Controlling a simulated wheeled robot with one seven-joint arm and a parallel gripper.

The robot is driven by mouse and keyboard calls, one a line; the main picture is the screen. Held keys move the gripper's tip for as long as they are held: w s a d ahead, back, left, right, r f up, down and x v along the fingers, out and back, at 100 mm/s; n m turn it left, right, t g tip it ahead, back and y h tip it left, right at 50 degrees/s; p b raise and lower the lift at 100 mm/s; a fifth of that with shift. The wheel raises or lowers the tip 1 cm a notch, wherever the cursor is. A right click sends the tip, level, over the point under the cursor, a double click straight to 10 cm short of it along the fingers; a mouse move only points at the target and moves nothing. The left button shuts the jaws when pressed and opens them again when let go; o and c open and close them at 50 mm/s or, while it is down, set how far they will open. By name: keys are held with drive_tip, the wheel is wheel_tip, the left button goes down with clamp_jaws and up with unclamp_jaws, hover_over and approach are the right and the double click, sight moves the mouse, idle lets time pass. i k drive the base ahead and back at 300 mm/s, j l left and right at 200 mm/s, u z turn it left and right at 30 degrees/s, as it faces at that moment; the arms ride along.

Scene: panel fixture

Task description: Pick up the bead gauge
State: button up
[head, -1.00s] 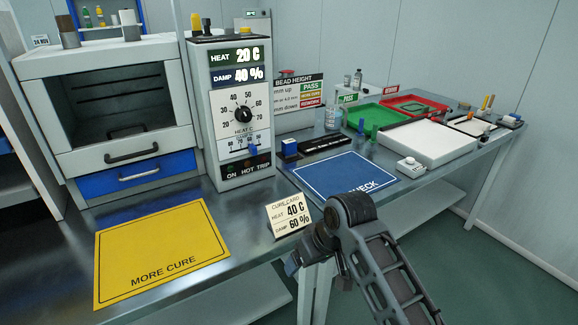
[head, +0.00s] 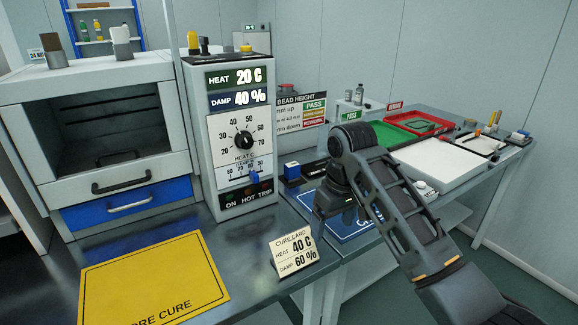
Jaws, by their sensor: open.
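My gripper (head: 336,206) hangs over the blue CHECK mat (head: 306,201), on the near part of the right-hand bench. Its fingertips are small and dark here, and I see nothing held in it. A small blue block with a white face (head: 291,171) stands at the back edge of the mat, left of my gripper. A dark flat bar (head: 313,169) lies beside the block, partly behind my arm. I cannot tell for sure which of these is the bead gauge. Much of the mat is hidden by my arm.
The tall heat and damp control box (head: 232,150) stands left of the mat. A cure card (head: 292,252) stands at the bench's front edge. A yellow mat (head: 150,282) lies front left. A white board (head: 437,160) and green and red trays lie to the right.

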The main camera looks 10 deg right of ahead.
sight(291, 170)
drive_tip(key=i, duration=1.25)
